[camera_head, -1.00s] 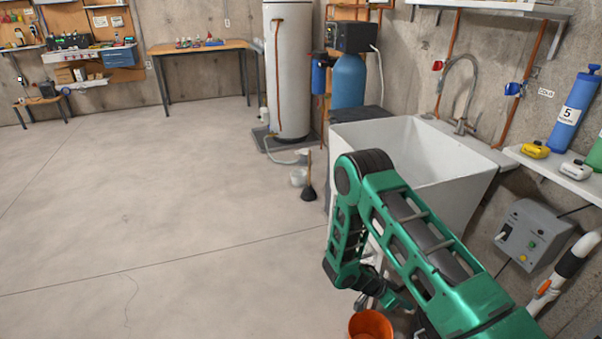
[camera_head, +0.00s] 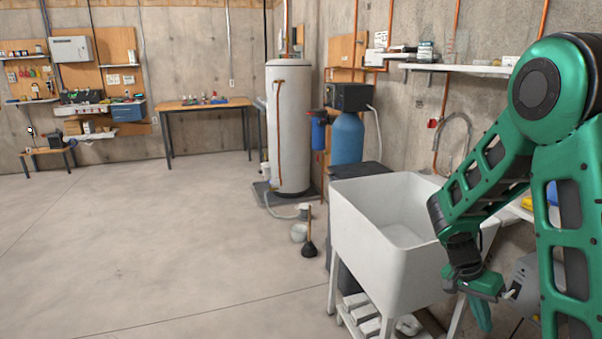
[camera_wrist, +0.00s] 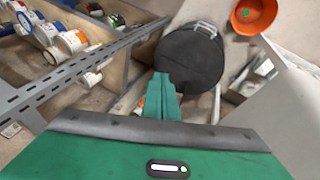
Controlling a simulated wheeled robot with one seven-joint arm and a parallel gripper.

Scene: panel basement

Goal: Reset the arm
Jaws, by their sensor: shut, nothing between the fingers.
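My green arm is raised and bent at the right of the head view, in front of the utility sink (camera_head: 350,235). My gripper (camera_head: 482,312) hangs at its lower end, pointing down beside the sink's front right side. In the wrist view my gripper (camera_wrist: 163,85) shows as two green fingers close together, shut with nothing between them. A dark round lid or bin (camera_wrist: 190,62) lies just beyond the fingertips, apparently below them. The far side of my gripper is hidden in the head view.
An orange bucket (camera_wrist: 253,14) stands on the floor beyond the dark round thing. Shelving with several cans and rolls (camera_wrist: 70,42) is at the left of the wrist view. A plunger (camera_head: 309,247) stands left of the sink. The open floor (camera_head: 150,240) at left is clear.

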